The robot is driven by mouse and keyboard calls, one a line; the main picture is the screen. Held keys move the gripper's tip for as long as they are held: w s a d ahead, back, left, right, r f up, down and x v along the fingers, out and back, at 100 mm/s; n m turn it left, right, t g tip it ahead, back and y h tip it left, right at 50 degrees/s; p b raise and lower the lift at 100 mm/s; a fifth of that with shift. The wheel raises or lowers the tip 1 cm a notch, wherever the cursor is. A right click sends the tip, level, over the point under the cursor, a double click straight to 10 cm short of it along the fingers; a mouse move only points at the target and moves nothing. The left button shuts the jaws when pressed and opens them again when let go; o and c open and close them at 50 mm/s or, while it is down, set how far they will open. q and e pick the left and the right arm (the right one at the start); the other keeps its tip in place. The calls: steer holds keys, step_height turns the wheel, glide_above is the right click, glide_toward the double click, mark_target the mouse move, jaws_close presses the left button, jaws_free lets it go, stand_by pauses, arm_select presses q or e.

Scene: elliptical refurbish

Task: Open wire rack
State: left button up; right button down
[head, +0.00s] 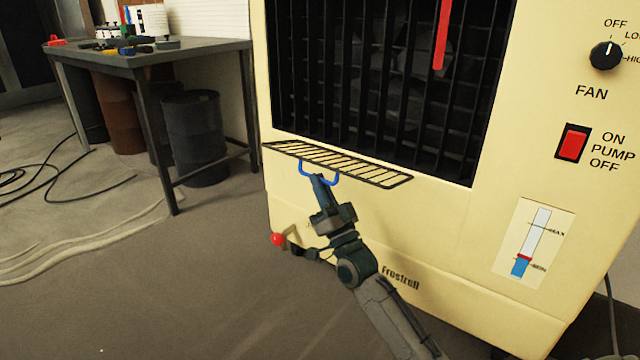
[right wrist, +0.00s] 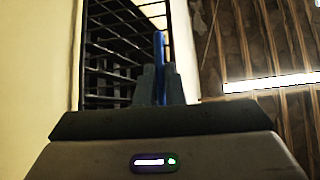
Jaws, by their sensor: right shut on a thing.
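The wire rack (head: 340,164) is a flat black grid with a blue handle (head: 332,181) on its front side. It juts out nearly level from the cream cooler, just below the dark grille opening. My right gripper (head: 318,178) is under the rack and shut on the blue handle. In the right wrist view the blue handle (right wrist: 159,60) stands upright between the fingers of my right gripper (right wrist: 160,85). Part of the rack (right wrist: 150,12) shows above it. My left gripper is in neither view.
The cream cooler (head: 450,215) has a dark grille (head: 390,80), a fan knob (head: 605,55), a red pump switch (head: 573,144) and a water gauge (head: 533,240). A red ball (head: 278,239) is at its lower left. A metal table (head: 150,57) with clutter stands at left. Open floor lies between.

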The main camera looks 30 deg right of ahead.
steer(key=f, duration=0.2)
steer(key=shift+w+d+f+b, duration=0.25)
steer(key=shift+d+f+b, duration=0.1)
steer(key=shift+d+b, duration=0.05)
steer(key=shift+d, duration=0.1)
steer(key=c, duration=1.8)
jaws_free()
steer(key=shift+d+h, duration=0.1)
steer(key=shift+h, duration=0.2)
steer(key=shift+o, duration=1.4)
steer(key=shift+d+f, duration=0.15)
steer(key=shift+d, duration=0.05)
steer(key=shift+a, duration=0.1)
